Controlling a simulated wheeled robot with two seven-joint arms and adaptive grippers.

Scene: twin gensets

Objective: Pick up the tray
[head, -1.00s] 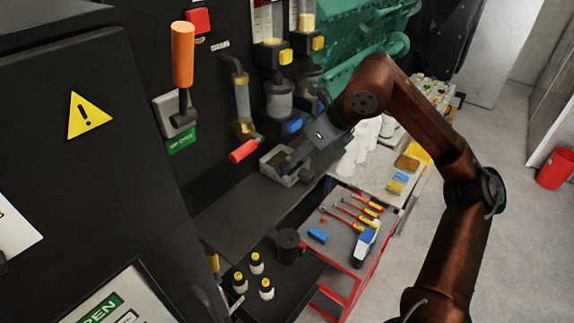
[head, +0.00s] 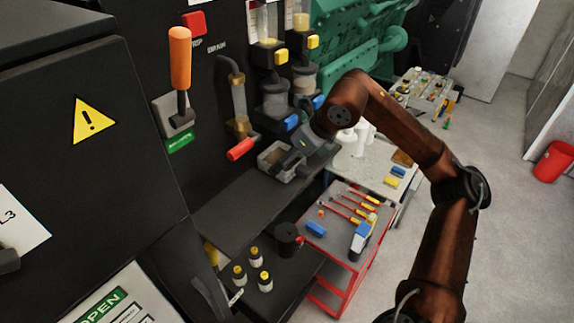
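The tray (head: 270,169) is a small grey open box. It sits on the dark shelf below the sight glasses, near the red-handled valve. My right arm comes in from the right, and its gripper (head: 288,162) is at the right side of the tray, with its fingers at or over the rim. The fingers are small and dark there and partly hide the tray's inside. I cannot tell whether they are shut on the wall. My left gripper is not in view.
The dark shelf (head: 235,207) is clear left of the tray. The red valve handle (head: 241,149) juts out close by. A black cup (head: 286,240) and small yellow-capped bottles (head: 265,282) stand in front. A red tool cart (head: 335,245) is to the right.

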